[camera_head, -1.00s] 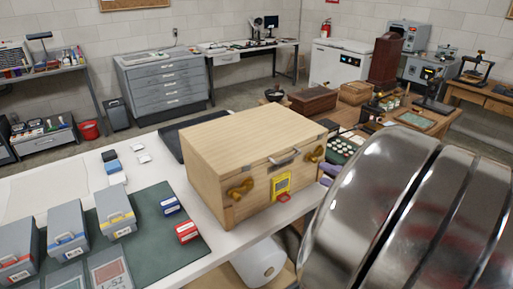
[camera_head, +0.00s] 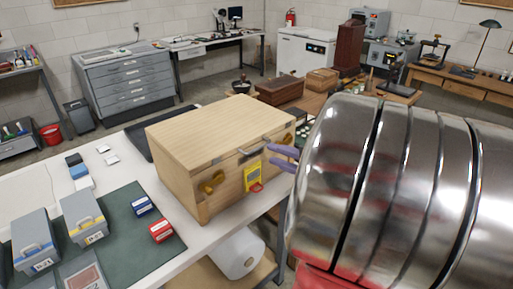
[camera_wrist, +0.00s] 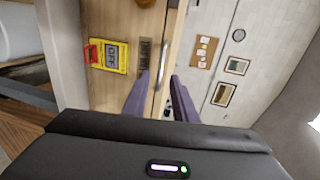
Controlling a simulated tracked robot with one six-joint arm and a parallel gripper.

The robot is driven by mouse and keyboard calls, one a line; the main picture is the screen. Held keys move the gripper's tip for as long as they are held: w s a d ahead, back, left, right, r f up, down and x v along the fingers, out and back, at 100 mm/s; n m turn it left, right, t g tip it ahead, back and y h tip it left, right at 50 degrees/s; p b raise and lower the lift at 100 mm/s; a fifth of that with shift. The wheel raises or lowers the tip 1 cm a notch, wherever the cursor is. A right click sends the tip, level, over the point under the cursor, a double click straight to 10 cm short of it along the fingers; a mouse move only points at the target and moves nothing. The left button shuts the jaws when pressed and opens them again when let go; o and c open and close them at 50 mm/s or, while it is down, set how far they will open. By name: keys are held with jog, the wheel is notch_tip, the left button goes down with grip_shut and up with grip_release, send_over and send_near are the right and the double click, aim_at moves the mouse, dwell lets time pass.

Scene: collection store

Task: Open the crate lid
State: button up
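The pale wooden crate (camera_head: 190,190) stands on the white bench with its lid (camera_head: 215,125) shut. A metal handle (camera_head: 254,147) is on the upper front, at the lid's front edge. A brass wing-shaped catch (camera_head: 211,182) is at the front left; the right one is mostly hidden behind my gripper. A yellow tag with a red tab (camera_head: 253,178) is on the crate's front and also shows in the wrist view (camera_wrist: 109,57). My gripper (camera_head: 270,156) has purple fingers, held apart in the wrist view (camera_wrist: 160,92), close to the crate's front and handle.
A green mat (camera_head: 118,240) with grey boxes and small red and blue boxes lies left of the crate. A dark flat tray (camera_head: 140,142) is behind it. A white roll (camera_head: 240,252) is on the shelf below. My shiny arm fills the right side.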

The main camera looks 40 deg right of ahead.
jog(key=x, duration=0.6)
jog(key=shift+w, duration=0.15)
jog(key=c, duration=0.6)
jog(key=shift+f, duration=0.1)
grip_shut()
jog(key=shift+f, duration=0.1)
dwell(0.5)
jog(key=shift+d, duration=0.1)
